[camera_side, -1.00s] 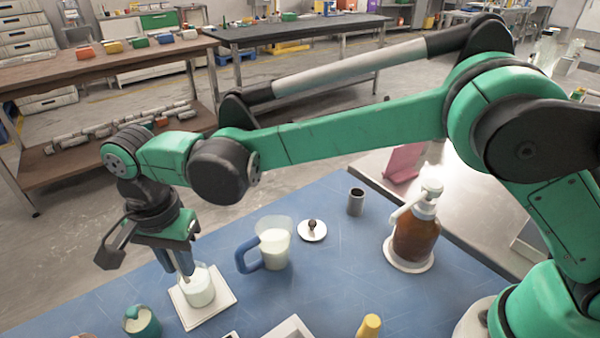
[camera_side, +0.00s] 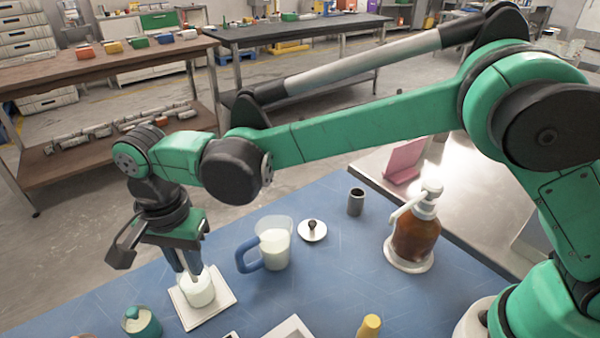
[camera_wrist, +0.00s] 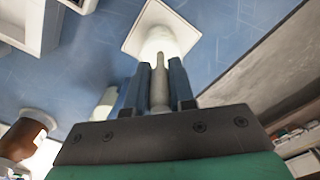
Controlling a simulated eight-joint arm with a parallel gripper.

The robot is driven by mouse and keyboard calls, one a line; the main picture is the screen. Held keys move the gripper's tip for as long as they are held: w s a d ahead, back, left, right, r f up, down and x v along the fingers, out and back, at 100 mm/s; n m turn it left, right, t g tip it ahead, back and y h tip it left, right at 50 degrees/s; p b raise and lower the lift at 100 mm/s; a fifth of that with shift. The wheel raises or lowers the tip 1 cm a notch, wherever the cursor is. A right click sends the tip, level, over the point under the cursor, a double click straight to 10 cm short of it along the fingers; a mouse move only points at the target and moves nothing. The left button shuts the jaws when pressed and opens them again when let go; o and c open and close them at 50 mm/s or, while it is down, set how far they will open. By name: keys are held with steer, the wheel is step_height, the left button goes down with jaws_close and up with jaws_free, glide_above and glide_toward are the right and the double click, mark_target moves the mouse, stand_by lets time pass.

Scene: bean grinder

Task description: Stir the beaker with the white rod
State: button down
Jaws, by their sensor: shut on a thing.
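The beaker (camera_side: 199,291) of white liquid stands on a white square plate (camera_side: 222,305) on the blue table. My gripper (camera_side: 190,268) is above it, pointing down, its blue fingers shut on the white rod (camera_side: 197,272). The rod's lower end reaches into the beaker; its tip is hidden. In the wrist view my gripper (camera_wrist: 159,85) holds the pale rod (camera_wrist: 158,92) upright between its fingers, and the beaker (camera_wrist: 161,42) with the plate (camera_wrist: 133,42) lies just beyond.
A measuring jug (camera_side: 276,246) with a blue handle stands right of the beaker. A teal cup (camera_side: 144,325) is at the front left. A lid (camera_side: 312,231), a grey metal cup (camera_side: 356,202), a brown pump bottle (camera_side: 415,235) and a yellow-topped item (camera_side: 370,326) are farther right.

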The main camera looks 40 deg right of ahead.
steer(key=shift+r, duration=0.1)
steer(key=shift+r, duration=2.85)
steer(key=shift+r, duration=2.45)
